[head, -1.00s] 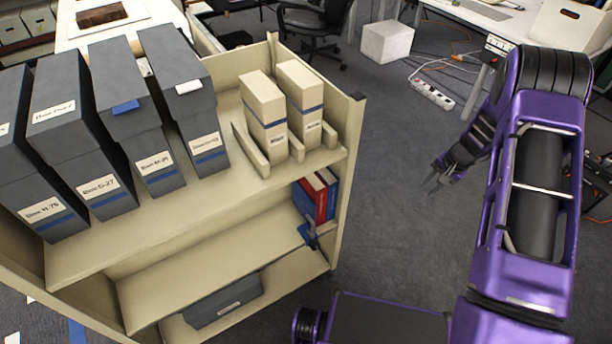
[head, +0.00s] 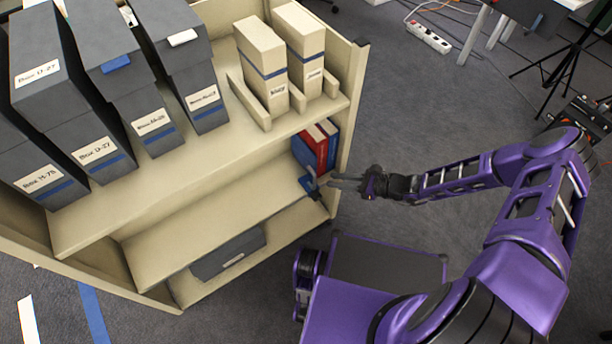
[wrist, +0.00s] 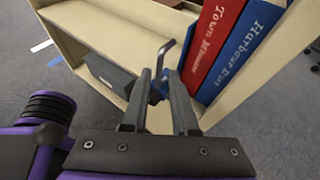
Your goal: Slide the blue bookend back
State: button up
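The blue bookend (head: 309,186) stands on the middle shelf near its right end, in front of the red book (head: 314,148) and the blue book (head: 329,140). In the wrist view the bookend (wrist: 158,88) shows a grey upright bar and a blue part low down, partly hidden by my fingers. My gripper (head: 331,181) is just outside the shelf's front edge, pointing at the bookend. In the wrist view my gripper (wrist: 161,78) has its two fingers apart, with the bookend beyond or between the tips; I cannot tell whether they touch it.
The cream shelf unit (head: 150,205) has a right side wall (head: 349,110) close to my gripper. Several grey boxes (head: 190,60) and two cream boxes (head: 262,65) stand on top. A dark box (head: 228,254) lies on the bottom shelf.

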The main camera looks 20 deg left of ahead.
send_over(306, 187)
notch_tip(306, 187, down, 4)
jog(key=shift+f, duration=0.15)
grip_shut()
dwell(1.4)
